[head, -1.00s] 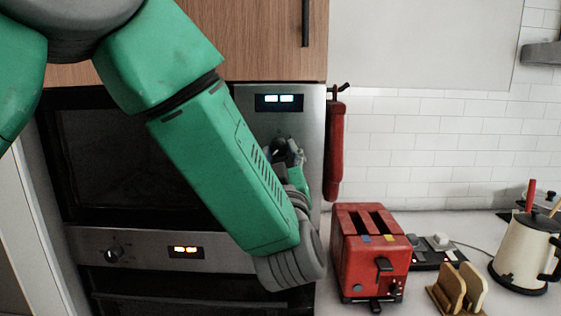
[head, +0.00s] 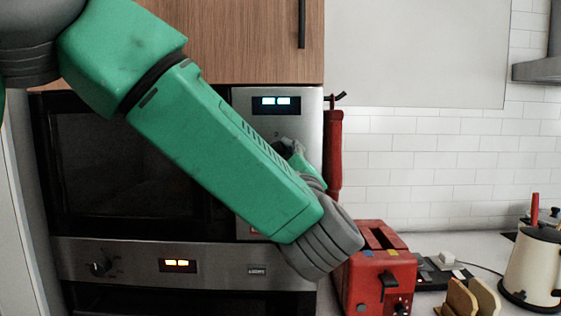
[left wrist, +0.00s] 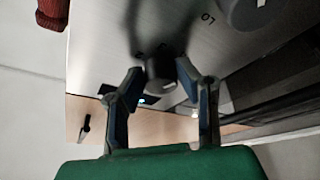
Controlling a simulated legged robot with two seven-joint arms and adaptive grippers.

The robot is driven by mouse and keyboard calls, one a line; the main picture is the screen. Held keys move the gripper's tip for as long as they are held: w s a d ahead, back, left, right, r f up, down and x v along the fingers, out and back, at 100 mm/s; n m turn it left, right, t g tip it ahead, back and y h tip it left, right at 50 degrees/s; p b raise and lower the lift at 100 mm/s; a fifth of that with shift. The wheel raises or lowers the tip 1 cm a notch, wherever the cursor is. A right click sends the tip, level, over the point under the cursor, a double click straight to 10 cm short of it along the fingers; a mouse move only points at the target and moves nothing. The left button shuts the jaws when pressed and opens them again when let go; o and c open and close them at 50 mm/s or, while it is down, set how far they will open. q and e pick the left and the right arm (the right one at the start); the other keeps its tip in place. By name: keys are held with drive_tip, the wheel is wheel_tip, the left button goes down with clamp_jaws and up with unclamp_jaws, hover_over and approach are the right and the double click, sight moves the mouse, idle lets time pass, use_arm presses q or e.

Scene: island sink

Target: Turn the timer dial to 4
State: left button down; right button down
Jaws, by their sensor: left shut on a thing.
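The timer dial (left wrist: 158,74) is a dark round knob with a pale mark on the steel microwave panel (head: 311,105). In the left wrist view it sits between the two fingers of my left gripper (left wrist: 160,68), which are shut on it. Which number the dial points at cannot be read. My right gripper is not in view.
A second knob (left wrist: 248,10) is near the top right of the wrist view. A red hanging item (head: 333,150) is right of the panel. A red toaster (head: 372,270) stands close beside my wrist, with a cream kettle (head: 533,265) further right. An oven knob (head: 101,265) is below the microwave.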

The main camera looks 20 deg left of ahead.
use_arm(q)
drive_tip(key=shift+f, duration=0.2)
drive_tip(key=c, duration=1.2)
unclamp_jaws()
drive_tip(key=shift+r, duration=0.1)
drive_tip(key=shift+s+d, duration=0.1)
drive_tip(key=v, duration=1.2)
